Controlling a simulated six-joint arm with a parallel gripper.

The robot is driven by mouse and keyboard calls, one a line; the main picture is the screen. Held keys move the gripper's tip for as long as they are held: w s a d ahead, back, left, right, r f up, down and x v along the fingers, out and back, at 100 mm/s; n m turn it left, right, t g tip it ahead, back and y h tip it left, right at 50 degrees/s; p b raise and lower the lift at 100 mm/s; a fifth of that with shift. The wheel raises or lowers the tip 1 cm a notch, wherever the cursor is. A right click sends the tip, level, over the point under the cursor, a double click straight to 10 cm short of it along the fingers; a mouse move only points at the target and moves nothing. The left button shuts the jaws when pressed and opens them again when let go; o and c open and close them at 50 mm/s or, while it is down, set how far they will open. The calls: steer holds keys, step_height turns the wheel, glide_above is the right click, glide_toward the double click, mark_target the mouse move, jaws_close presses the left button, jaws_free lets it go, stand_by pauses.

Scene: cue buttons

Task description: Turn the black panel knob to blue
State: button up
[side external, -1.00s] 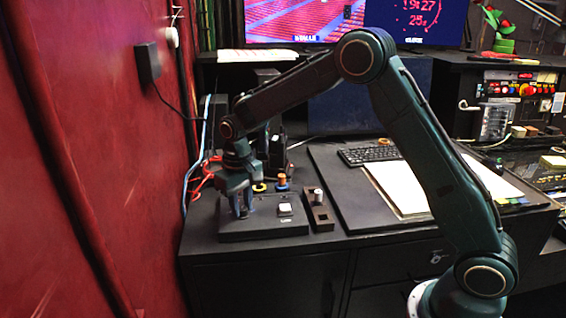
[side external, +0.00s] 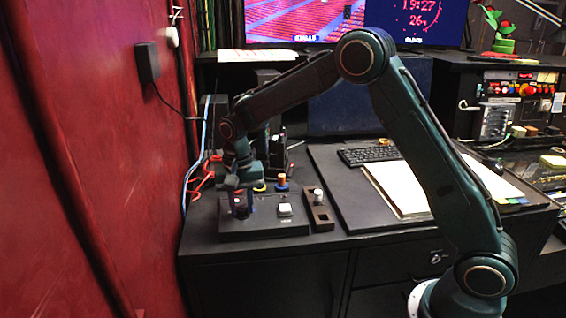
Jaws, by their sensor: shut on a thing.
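The black panel (side external: 265,225) lies on the near left of the dark desk. Its black knob (side external: 240,208) is at the panel's left, under my gripper (side external: 241,197). A small blue mark (side external: 251,198) shows beside the knob. My gripper points down and is shut on the knob; the fingertips and the knob's pointer are too small and dark to make out.
A dark block with a pale peg (side external: 318,195) stands right of the panel. The red wall (side external: 90,160) is close at left. A keyboard (side external: 370,155) lies farther right.

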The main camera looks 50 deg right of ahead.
mark_target(242, 208)
steer(key=shift+r, duration=0.1)
steer(key=o, duration=1)
step_height(242, 208, up, 14)
steer(key=shift+f, duration=0.1)
stand_by(0.4)
